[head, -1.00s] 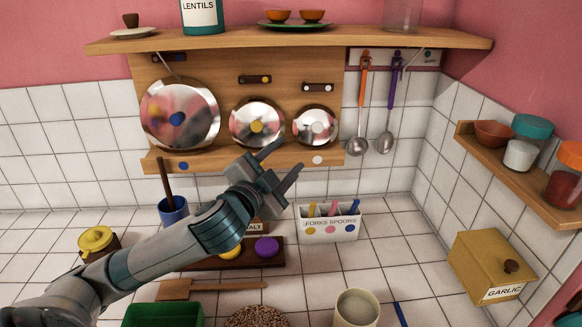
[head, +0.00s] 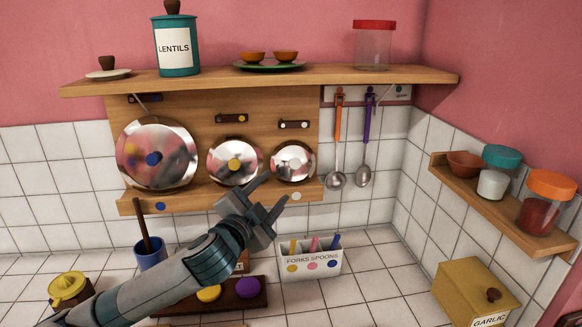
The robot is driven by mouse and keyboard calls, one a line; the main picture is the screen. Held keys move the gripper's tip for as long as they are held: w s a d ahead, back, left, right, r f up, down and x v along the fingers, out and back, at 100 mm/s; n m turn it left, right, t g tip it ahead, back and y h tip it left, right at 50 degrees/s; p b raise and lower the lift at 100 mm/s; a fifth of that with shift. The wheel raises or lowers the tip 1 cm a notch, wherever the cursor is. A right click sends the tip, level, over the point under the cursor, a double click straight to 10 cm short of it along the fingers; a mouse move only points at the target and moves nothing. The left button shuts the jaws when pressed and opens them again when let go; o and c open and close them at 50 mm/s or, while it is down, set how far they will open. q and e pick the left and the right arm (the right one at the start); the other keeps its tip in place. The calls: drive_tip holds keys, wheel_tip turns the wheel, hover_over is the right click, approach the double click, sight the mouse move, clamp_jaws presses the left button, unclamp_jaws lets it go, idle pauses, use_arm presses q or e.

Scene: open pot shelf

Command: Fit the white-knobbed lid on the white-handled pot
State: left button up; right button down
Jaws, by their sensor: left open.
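The white-knobbed lid (head: 293,161) is a small round shiny metal lid. It stands upright at the right end of the wooden rack (head: 187,202), above a white dot on the rack's lower ledge. My left gripper (head: 278,191) is open and empty, its fingers just below and left of this lid in the picture. I cannot tell how far in front of the lid the fingers are. The white-handled pot is not in view. My right gripper is not in view.
A yellow-knobbed lid (head: 234,161) and a larger blue-knobbed lid (head: 155,153) stand on the same rack. A ladle (head: 336,180) and a spoon (head: 364,175) hang to the right. A white utensil box (head: 311,264) stands below. A shelf (head: 270,82) runs above.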

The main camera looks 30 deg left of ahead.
sight(296, 163)
use_arm(q)
drive_tip(key=w+p, duration=0.1)
drive_tip(key=w, duration=0.3)
drive_tip(key=w+a+p, duration=0.1)
drive_tip(key=w, duration=0.3)
drive_tip(key=w+p, duration=0.1)
drive_tip(key=w, duration=0.3)
drive_tip(key=shift+w+a+r+p, duration=0.1)
drive_tip(key=shift+a+p, duration=0.1)
drive_tip(key=shift+p, duration=0.2)
drive_tip(key=shift+w+a, duration=0.1)
drive_tip(key=shift+w, duration=0.7)
clamp_jaws()
drive_tip(key=shift+p, duration=0.35)
drive_tip(key=shift+s+d+r+p, duration=0.1)
drive_tip(key=shift+s+r+p, duration=0.05)
drive_tip(key=shift+r+p, duration=0.35)
drive_tip(key=shift+s+d+r+p, duration=0.1)
drive_tip(key=shift+r+p, duration=0.3)
drive_tip(key=shift+r, duration=0.15)
